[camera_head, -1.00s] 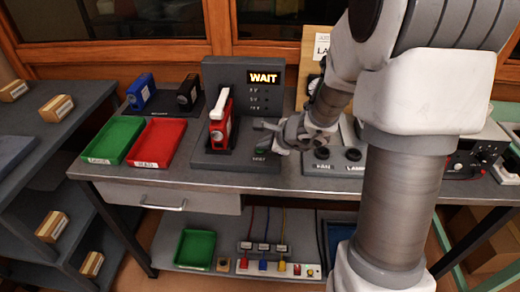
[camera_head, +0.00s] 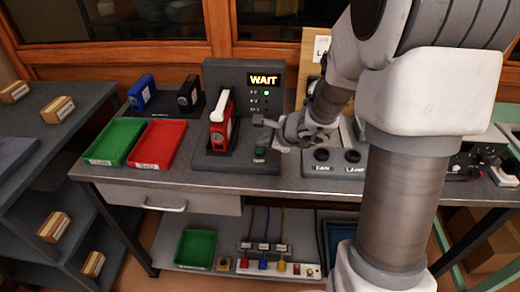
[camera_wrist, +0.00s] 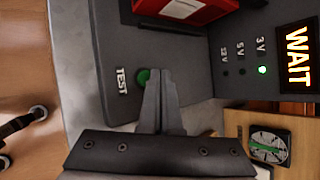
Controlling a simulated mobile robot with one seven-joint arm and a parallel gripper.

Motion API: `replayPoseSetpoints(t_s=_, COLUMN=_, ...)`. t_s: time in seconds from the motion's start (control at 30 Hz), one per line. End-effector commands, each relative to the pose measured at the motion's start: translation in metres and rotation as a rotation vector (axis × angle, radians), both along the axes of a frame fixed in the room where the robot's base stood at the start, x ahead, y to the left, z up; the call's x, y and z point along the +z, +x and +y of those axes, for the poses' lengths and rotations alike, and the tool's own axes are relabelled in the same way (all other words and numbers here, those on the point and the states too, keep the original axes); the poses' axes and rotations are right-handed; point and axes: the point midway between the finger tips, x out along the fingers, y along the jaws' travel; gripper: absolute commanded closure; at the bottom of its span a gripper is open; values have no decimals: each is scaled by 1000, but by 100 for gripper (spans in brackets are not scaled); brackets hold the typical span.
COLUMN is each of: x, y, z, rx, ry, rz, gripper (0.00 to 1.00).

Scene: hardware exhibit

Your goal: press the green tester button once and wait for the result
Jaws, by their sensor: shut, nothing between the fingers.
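The dark grey tester (camera_head: 228,75) stands on the bench. Its display (camera_head: 264,79) reads WAIT in orange, also in the wrist view (camera_wrist: 299,55). A green light (camera_wrist: 262,70) glows by the 3V label; the 5V and 12V lights look dark. The green button (camera_head: 261,151) sits at the tester's front right, above the TEST label (camera_wrist: 122,80). A red battery-like block with a white top (camera_head: 221,124) stands in the tester. My gripper (camera_head: 264,122) is shut and empty. It appears just above the button, which stays partly visible beside the fingers in the wrist view (camera_wrist: 143,76).
A green tray (camera_head: 115,140) and a red tray (camera_head: 159,144) lie left of the tester. A blue block (camera_head: 142,92) and a black block (camera_head: 188,93) stand behind them. A panel with FAN and LAMP knobs (camera_head: 335,160) is close on the right.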

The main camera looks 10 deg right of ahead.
Motion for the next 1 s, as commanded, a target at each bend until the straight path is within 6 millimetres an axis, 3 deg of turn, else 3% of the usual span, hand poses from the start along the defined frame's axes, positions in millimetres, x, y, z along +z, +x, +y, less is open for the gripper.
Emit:
replayPoseSetpoints(t_s=0.17, x=6, y=0, z=0, rx=0, ry=0, rz=0, gripper=100)
replayPoseSetpoints(t_s=0.6, x=49, y=0, z=0, rx=1, ry=-1, rz=0, gripper=100)
replayPoseSetpoints(t_s=1.0, x=50, y=0, z=0, rx=0, ry=0, rz=0, gripper=100)
